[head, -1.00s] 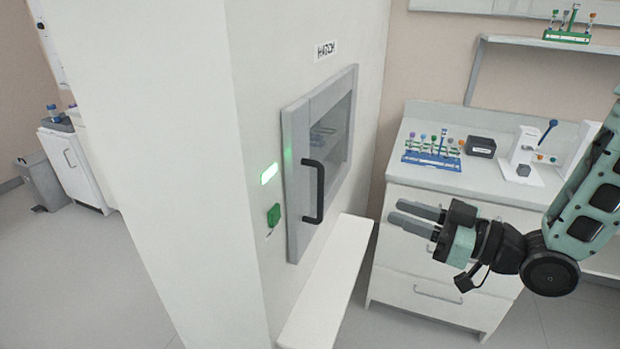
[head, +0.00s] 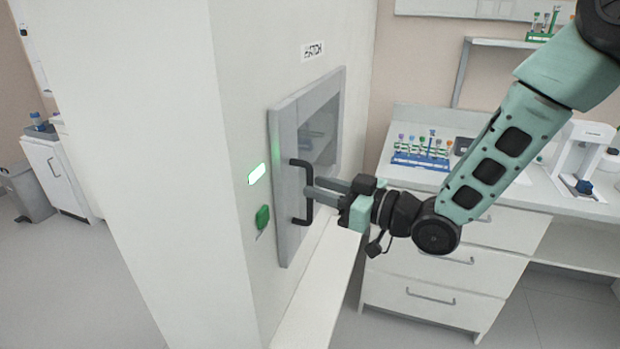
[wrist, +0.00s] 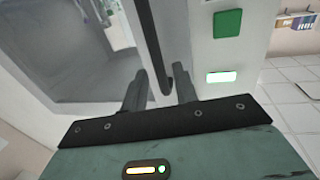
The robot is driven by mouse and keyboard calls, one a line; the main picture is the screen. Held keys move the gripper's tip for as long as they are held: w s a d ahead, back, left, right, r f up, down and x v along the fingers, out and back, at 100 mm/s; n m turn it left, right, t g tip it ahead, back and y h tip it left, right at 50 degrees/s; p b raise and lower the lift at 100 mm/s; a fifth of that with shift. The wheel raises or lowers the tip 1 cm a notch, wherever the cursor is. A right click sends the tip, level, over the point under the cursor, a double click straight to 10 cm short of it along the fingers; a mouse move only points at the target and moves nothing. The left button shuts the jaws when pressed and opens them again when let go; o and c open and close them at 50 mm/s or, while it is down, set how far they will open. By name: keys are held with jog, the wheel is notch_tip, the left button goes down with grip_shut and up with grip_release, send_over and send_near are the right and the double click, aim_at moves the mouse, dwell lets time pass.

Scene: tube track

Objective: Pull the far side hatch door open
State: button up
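The hatch door (head: 285,150) is a grey framed door with a glass pane, set in the white wall, and it looks shut. Its black bar handle (head: 294,207) runs upright along the door's near edge. My gripper (head: 308,191) is at the handle, its fingers pointing at the door. In the wrist view the handle (wrist: 153,45) comes down between the two spread finger tips (wrist: 160,85), with gaps at the sides. The fingers look open around the handle, not closed on it. The door's glass also shows in the wrist view (wrist: 70,60).
A green box (head: 262,217) and a lit green-white panel (head: 257,173) are on the wall beside the door. A white ledge (head: 320,290) juts out below the hatch. A drawer counter (head: 440,290) with tube racks stands behind my arm.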

jog(key=shift+p+x, duration=0.3)
jog(key=shift+x, duration=1.25)
jog(key=shift+d, duration=0.15)
grip_shut()
